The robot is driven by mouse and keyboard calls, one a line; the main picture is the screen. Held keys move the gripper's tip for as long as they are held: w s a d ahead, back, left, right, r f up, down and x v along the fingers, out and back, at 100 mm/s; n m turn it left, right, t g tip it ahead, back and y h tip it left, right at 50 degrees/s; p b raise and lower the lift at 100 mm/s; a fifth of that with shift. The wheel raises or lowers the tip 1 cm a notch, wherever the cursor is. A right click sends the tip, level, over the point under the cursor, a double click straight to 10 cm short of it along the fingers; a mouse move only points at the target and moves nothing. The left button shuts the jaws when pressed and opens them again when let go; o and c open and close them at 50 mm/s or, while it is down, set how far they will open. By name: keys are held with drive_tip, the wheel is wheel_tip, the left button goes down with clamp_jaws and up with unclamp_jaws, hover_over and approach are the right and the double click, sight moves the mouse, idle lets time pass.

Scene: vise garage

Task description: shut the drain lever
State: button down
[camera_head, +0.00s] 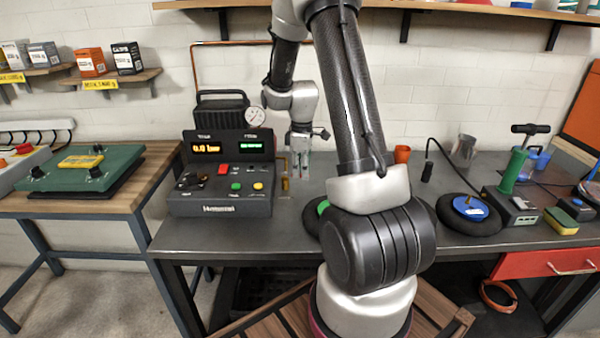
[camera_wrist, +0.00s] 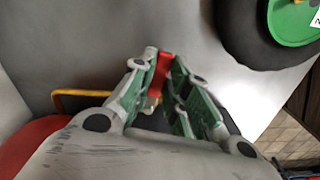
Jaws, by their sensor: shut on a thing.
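My gripper (camera_head: 300,162) reaches down beside the right side of the dark control box (camera_head: 222,204) in the head view. In the wrist view my gripper (camera_wrist: 164,80) has its green-padded fingers closed on a red lever (camera_wrist: 161,70), with the red part showing between the fingertips. A yellow brass-coloured pipe (camera_wrist: 76,94) runs to the left of the fingers in the wrist view. The lever's lower part and pivot are hidden by the fingers, so its exact angle cannot be told. In the head view the lever is too small to make out.
The box has lit displays, a red switch and a round gauge (camera_head: 254,116) above it. A black round pad with a green disc (camera_wrist: 292,20) lies nearby on the grey bench (camera_head: 400,225). A green pump (camera_head: 514,168) and a blue-topped pad (camera_head: 470,207) stand to the right.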

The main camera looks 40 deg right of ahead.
drive_tip(key=shift+w+d+n, duration=0.2)
drive_tip(key=shift+w+n, duration=0.1)
drive_tip(key=shift+n, duration=0.35)
drive_tip(key=shift+w+d+n, duration=0.2)
drive_tip(key=shift+w+n, duration=0.05)
drive_tip(key=shift+n, duration=0.4)
drive_tip(key=shift+r, duration=0.1)
drive_tip(key=c, duration=1.7)
unclamp_jaws()
drive_tip(key=shift+o, duration=0.2)
wheel_tip(320, 180, up, 12)
